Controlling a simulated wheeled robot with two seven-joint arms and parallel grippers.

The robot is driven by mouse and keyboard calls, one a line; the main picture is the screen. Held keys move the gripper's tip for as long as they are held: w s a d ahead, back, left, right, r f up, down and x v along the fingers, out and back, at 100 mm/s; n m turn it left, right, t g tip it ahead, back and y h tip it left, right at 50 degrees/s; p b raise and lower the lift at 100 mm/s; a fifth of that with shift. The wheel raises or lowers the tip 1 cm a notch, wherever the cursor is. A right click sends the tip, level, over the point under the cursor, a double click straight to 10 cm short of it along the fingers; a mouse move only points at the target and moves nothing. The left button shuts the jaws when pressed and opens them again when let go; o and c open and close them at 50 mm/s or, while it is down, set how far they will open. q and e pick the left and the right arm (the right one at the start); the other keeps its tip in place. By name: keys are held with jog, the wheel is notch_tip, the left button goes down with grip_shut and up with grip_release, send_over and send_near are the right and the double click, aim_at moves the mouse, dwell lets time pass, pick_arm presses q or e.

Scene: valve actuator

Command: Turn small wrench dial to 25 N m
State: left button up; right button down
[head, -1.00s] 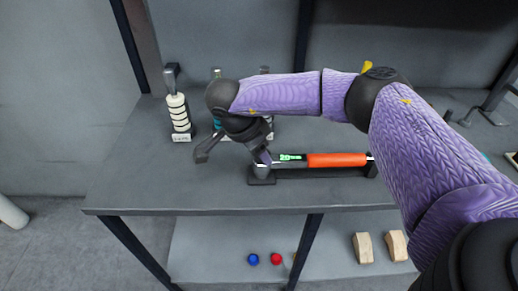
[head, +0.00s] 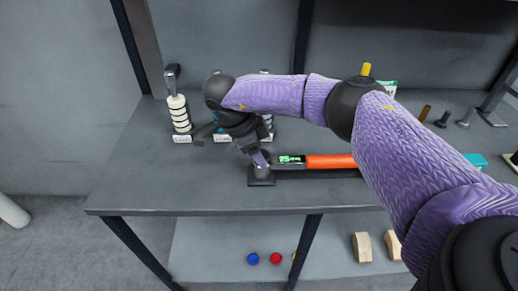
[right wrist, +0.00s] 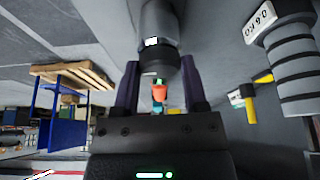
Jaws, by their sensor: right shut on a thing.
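The small wrench lies on the grey table with an orange handle (head: 330,161) and a black section whose green display (head: 291,159) appears to read 25. Its grey dial (head: 262,168) is at the left end, on a dark base. My right gripper (head: 261,160) is at this dial from above and shut on it. In the right wrist view, the grey dial (right wrist: 158,55) sits between the two fingers, and the orange handle (right wrist: 159,92) shows beyond it. My left gripper is not in view.
A stand of white rings (head: 179,113) is at the back left of the table (head: 150,180). More stands are partly hidden behind my right arm. Wooden blocks (head: 362,247), a blue ball (head: 253,258) and a red ball (head: 276,258) are on the lower shelf.

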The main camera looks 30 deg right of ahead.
jog(key=shift+m, duration=0.5)
jog(key=shift+w, duration=0.1)
jog(key=shift+c, duration=0.6)
grip_release()
jog(key=shift+g, duration=0.3)
jog(key=p+v, duration=0.1)
jog(key=v, duration=0.9)
